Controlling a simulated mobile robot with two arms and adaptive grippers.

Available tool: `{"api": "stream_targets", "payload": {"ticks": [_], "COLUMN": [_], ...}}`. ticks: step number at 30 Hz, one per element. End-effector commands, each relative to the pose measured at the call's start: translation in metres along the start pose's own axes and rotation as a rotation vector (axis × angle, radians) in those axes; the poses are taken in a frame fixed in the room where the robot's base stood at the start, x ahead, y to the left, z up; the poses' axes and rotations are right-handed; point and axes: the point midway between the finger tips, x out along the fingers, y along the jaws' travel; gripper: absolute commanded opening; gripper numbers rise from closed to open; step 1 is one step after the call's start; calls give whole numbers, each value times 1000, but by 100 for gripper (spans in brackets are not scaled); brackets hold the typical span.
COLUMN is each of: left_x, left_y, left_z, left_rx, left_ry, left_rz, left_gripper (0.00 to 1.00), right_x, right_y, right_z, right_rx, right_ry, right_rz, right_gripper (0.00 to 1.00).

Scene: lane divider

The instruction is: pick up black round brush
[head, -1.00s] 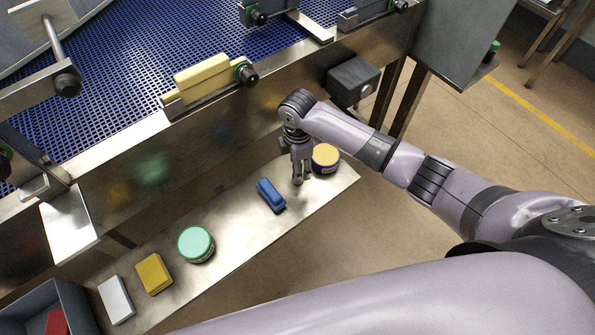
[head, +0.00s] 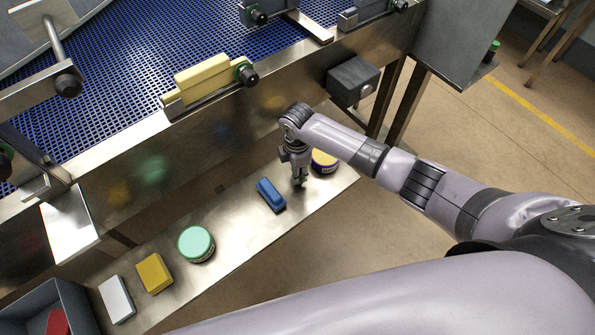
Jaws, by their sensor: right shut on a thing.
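My right gripper (head: 299,180) points down at the right part of the steel shelf (head: 245,225). It is shut on a small dark thing at its fingertips, mostly hidden by the fingers. This may be the black round brush, but I cannot make out its shape. I see no black round brush elsewhere on the shelf. A blue block-shaped brush (head: 270,194) lies just left of the gripper, apart from it. A round tub with a yellow lid (head: 325,161) stands right behind it, partly covered by my arm. My left gripper is not in view.
Further left on the shelf are a green-lidded round tub (head: 196,243), a yellow block (head: 154,273) and a white block (head: 116,299). A grey bin (head: 75,291) with a red thing stands at lower left. The blue conveyor (head: 130,85) and its steel side rise behind the shelf.

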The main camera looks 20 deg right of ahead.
Motion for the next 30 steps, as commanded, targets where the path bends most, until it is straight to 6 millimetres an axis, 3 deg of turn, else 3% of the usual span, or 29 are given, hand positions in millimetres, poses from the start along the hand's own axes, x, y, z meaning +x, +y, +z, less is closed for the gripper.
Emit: {"api": "stream_targets", "payload": {"ticks": [8, 20, 26, 30], "left_x": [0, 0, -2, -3], "left_y": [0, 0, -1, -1], "left_z": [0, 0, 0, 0], "left_rx": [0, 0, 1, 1], "left_ry": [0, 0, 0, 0], "left_rz": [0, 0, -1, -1], "left_gripper": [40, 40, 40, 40], "right_x": [0, -4, -29, -65], "right_y": [0, 1, 1, 2], "right_z": [0, 0, 1, 0], "right_rx": [0, 0, 0, -2], "right_ry": [0, 0, 0, 0], "right_rz": [0, 1, 4, 7], "right_gripper": [0, 0, 0, 0]}}
